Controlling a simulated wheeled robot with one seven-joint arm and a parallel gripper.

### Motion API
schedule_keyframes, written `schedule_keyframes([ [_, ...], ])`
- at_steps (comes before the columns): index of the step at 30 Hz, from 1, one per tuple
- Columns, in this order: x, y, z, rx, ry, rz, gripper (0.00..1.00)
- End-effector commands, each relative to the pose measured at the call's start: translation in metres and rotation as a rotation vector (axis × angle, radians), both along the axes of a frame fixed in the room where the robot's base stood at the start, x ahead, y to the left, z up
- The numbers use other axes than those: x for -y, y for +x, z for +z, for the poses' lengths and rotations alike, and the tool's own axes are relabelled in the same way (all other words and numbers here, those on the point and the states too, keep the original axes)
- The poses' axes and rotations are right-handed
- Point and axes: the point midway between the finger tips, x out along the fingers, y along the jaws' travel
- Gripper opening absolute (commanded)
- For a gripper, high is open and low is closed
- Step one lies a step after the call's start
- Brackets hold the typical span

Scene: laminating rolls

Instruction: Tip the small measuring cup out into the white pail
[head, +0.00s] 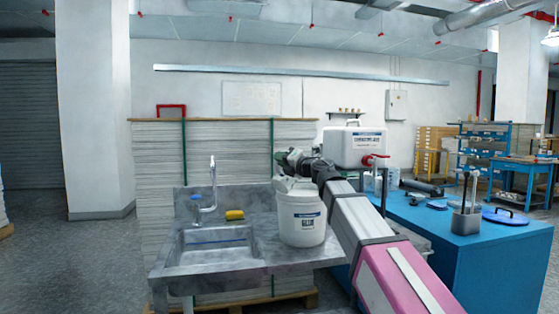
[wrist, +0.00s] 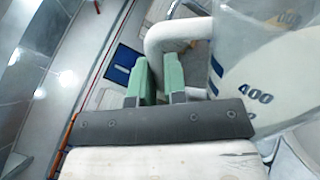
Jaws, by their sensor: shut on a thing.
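The white pail (head: 302,222) stands upright on the right of the grey sink counter, with a blue-and-white label on its front. My gripper (head: 283,156) is above the pail's rim, at the far end of my arm. In the wrist view, its green fingers (wrist: 160,82) are shut on the pale handle (wrist: 172,34) of the small measuring cup. The cup's translucent body (wrist: 262,62), marked 400, is right of the fingers. In the head view I cannot clearly tell the cup from the pail's top. The cup's tilt and contents cannot be made out.
The counter holds a sink basin (head: 213,246), a tap (head: 210,190) and a yellow sponge (head: 235,215). A white container with a red tap (head: 354,146) is behind my arm. The blue table (head: 490,250) at right carries a tool holder (head: 466,222) and a blue lid (head: 505,217).

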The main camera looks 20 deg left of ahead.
Motion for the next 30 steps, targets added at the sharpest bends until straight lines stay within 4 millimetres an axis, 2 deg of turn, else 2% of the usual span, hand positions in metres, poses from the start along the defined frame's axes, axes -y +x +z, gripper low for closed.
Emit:
schedule_keyframes([
  [1,0.0,-0.001,-0.006,-0.015,-0.004,0.004,0.0],
  [30,0.0,-0.005,-0.025,-0.031,-0.005,0.007,0.0],
])
